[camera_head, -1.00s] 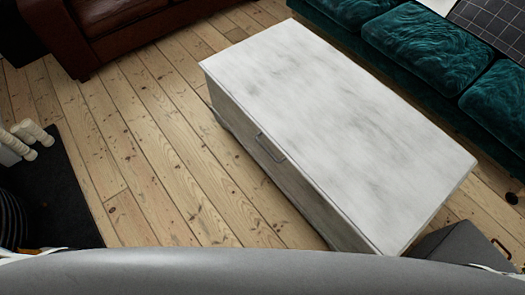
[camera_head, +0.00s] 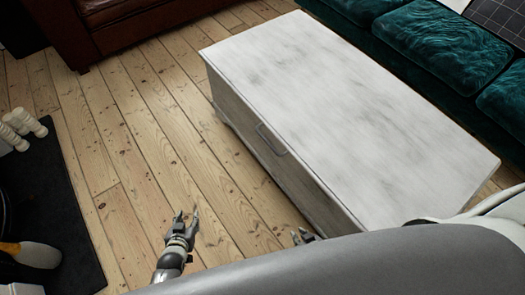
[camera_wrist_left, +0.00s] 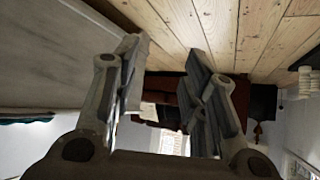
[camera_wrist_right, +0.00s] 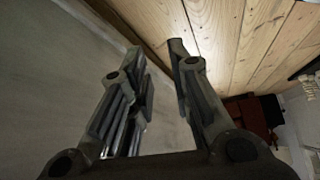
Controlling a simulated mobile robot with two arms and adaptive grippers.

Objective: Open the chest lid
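The chest (camera_head: 345,105) is a long whitewashed wooden box with a flat lid, and the lid lies shut. A metal handle (camera_head: 271,139) sits on its front face near the lid's edge. My left gripper (camera_head: 187,218) is over the floor in front of the chest, apart from it; its fingers stand open and empty in the left wrist view (camera_wrist_left: 168,60). My right gripper (camera_head: 301,236) is low beside the chest's front face, partly hidden by my body. In the right wrist view (camera_wrist_right: 155,58) its fingers are apart and empty, with the chest wall (camera_wrist_right: 50,70) alongside.
A teal sofa (camera_head: 432,48) stands behind the chest. A brown leather sofa (camera_head: 100,30) is at the upper left. A dark mat (camera_head: 50,200) with pale turned objects (camera_head: 22,122) lies at the left. Bare floorboards (camera_head: 140,130) are free between mat and chest.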

